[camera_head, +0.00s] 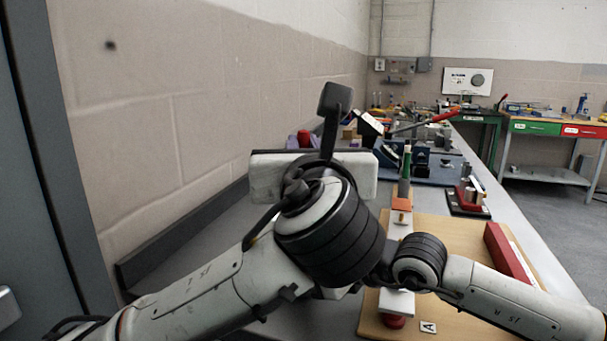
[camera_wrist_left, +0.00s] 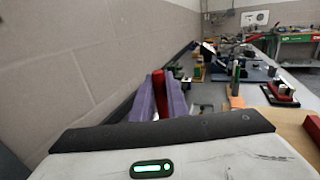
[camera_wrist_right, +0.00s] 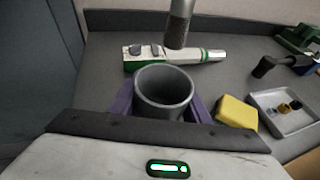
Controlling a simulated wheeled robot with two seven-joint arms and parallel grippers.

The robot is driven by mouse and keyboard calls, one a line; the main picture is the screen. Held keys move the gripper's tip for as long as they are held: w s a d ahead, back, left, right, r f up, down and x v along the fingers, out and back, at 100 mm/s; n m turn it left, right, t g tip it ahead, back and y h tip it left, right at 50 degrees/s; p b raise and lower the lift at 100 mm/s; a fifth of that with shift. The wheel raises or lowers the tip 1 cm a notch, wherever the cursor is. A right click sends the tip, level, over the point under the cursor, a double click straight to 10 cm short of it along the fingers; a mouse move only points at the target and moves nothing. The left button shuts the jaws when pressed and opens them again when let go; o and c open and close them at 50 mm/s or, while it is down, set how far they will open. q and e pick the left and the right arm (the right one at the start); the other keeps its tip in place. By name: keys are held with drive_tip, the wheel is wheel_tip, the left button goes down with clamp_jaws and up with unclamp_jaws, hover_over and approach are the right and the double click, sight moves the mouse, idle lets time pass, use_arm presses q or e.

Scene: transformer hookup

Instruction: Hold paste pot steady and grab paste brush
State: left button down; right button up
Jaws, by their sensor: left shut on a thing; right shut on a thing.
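The paste brush shows as a red handle (camera_wrist_left: 159,90) upright between the purple fingers of my left gripper (camera_wrist_left: 161,97), which is shut on it. In the head view its red top (camera_head: 305,137) shows beyond my left wrist. The grey, round, open-topped paste pot (camera_wrist_right: 164,90) stands between the purple fingers of my right gripper (camera_wrist_right: 162,106), shut on it. A grey cylinder (camera_wrist_right: 179,22), seemingly the brush's lower part, hangs in from the top of the right wrist view, its end apparently above the pot. The head view hides the pot and right fingers behind my left wrist.
A green-and-white tool (camera_wrist_right: 172,57) lies behind the pot. A yellow sponge (camera_wrist_right: 236,112) and a grey tray (camera_wrist_right: 285,120) with small parts are to its right. A wall (camera_head: 190,110) borders the bench on the left. A wooden board (camera_head: 462,235) carries a red block (camera_head: 508,252).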

use_arm(q)
drive_tip(key=shift+r, duration=0.3)
use_arm(e)
drive_tip(key=o, duration=1.3)
